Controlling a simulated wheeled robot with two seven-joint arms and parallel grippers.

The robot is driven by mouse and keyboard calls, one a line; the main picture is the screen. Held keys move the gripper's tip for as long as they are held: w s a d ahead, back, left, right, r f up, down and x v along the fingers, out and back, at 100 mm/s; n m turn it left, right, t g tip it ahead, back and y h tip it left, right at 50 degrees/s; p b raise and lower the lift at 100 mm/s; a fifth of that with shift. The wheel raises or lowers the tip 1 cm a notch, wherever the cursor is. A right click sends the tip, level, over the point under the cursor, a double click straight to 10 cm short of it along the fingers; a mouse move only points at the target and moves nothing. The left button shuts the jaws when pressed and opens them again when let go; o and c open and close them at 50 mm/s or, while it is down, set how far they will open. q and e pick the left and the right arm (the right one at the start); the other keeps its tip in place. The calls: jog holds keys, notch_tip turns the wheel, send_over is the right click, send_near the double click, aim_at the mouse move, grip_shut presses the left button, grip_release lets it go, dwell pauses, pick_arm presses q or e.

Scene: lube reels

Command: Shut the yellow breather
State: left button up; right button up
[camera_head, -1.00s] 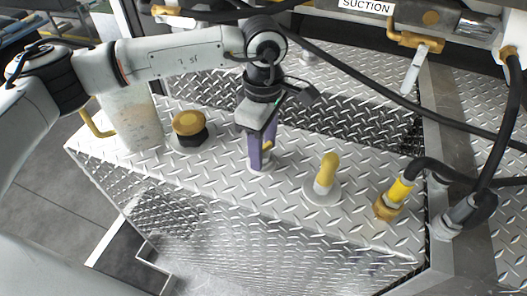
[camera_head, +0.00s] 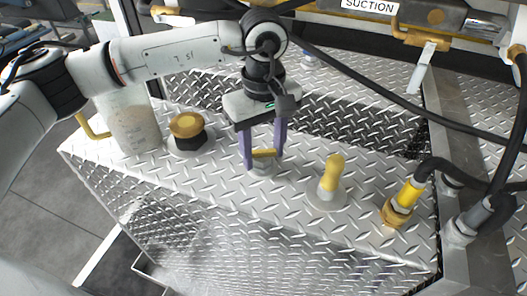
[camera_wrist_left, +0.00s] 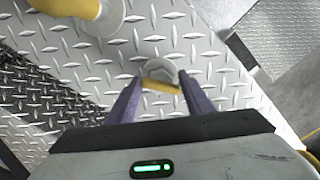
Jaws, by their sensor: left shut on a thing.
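A small fitting with a yellow bar handle (camera_head: 264,153) on a grey hex base (camera_head: 262,168) stands on the diamond-plate top. I take it for the yellow breather. My left gripper (camera_head: 264,152) points down over it, its purple fingers at the two ends of the bar, shut on it. In the left wrist view the bar (camera_wrist_left: 161,86) lies crosswise between the fingertips (camera_wrist_left: 158,84), with the grey base (camera_wrist_left: 160,69) beyond it. My right gripper is not in view.
A yellow-collared hose fitting (camera_head: 402,203) is farther right. Black hoses cross behind. The plate's front strip is clear.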

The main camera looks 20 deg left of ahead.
pick_arm(q)
jog(key=shift+f+m+b, duration=0.15)
jog(key=shift+m+b, duration=0.7)
jog(key=shift+m, duration=0.35)
jog(key=shift+a+m+b, duration=0.1)
jog(key=shift+m+b, duration=0.35)
jog(key=shift+m, duration=0.75)
jog(key=shift+r+m, duration=0.2)
jog(key=shift+m, duration=0.2)
jog(key=o, duration=1.1)
